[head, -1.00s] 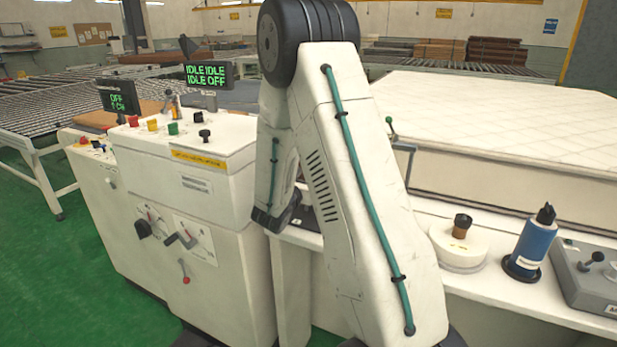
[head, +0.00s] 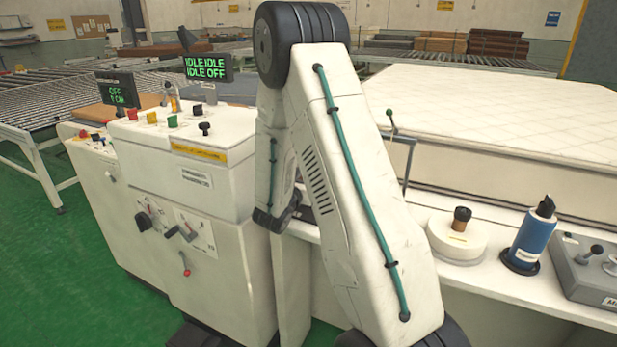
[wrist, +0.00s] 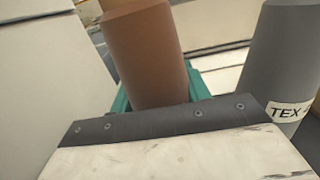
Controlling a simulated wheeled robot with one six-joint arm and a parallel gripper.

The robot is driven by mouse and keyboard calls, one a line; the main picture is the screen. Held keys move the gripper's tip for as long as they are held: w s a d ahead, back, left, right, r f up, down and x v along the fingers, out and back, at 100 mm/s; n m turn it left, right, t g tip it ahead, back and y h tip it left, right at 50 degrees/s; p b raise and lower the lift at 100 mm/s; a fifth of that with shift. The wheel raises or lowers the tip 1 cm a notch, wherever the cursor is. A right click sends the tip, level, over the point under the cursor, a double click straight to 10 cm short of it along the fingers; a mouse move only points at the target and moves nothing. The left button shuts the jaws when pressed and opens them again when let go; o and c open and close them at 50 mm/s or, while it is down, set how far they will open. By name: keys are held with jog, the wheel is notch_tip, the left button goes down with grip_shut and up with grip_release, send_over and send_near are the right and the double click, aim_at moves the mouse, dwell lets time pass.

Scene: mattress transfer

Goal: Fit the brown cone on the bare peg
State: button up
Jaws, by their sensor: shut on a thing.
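The brown cone (wrist: 145,50) stands in the middle of the wrist view, a little tilted, its lower end hidden behind the dark edge of my gripper (wrist: 160,116). My gripper is shut on the brown cone. A grey cone (wrist: 275,60) with a "TEX" label is close by on the right and looks apart from the brown one. A teal piece (wrist: 202,85) shows behind the brown cone; I cannot tell what it is. In the head view my arm hides the gripper and the cone. I see no bare peg in either view.
A white control console (head: 210,230) with knobs and levers stands left of my arm. On the ledge at right are a round white base with a brown knob (head: 458,240), a blue bottle (head: 530,240) and a grey lever box (head: 590,265). A quilted mattress (head: 500,115) lies behind.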

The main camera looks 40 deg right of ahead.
jog(key=shift+f, duration=0.75)
jog(key=o, duration=1.2)
jog(key=shift+a, duration=0.1)
jog(key=v, duration=0.7)
jog(key=shift+s+a, duration=0.15)
jog(key=shift+a, duration=0.15)
